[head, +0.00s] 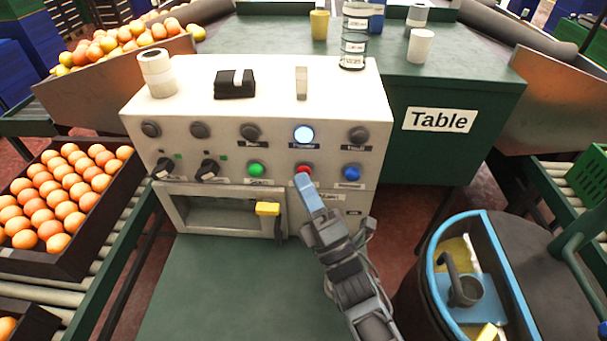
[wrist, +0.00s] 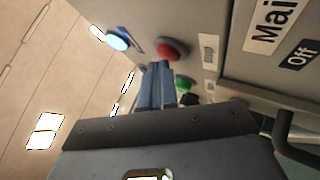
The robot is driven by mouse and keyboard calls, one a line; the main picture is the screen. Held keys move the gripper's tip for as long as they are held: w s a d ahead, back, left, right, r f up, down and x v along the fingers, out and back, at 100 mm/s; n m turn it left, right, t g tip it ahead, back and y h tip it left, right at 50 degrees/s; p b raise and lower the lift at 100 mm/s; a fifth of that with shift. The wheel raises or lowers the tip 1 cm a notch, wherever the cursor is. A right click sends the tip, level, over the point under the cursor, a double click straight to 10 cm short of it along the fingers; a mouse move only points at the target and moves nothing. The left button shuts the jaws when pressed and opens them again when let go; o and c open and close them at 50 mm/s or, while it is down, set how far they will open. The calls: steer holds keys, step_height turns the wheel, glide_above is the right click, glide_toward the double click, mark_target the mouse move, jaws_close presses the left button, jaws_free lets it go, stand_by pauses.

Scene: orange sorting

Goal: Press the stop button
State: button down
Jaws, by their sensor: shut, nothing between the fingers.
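The red button (head: 303,168) sits on the front panel of the white control box (head: 300,105), between a green button (head: 256,170) on its left and a blue button (head: 351,172) on its right. My gripper (head: 306,180) is shut and empty, its blue fingertips just below the red button in the head view. In the wrist view the red button (wrist: 172,49) stands just beyond the fingertips of my gripper (wrist: 157,68), and the green button (wrist: 186,84) is beside them. I cannot tell whether the fingertips touch the red button. The red button's label is hidden or unreadable.
A lit white-blue lamp (head: 303,134) is above the red button. A yellow-handled lever (head: 268,208) juts out below the green button. A crate of oranges (head: 78,262) is at left, and a blue-rimmed bin (head: 430,268) is at lower right.

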steer(key=shift+s, duration=0.95)
steer(key=shift+s, duration=0.1)
steer(key=shift+s+a, duration=0.1)
steer(key=shift+s, duration=2.3)
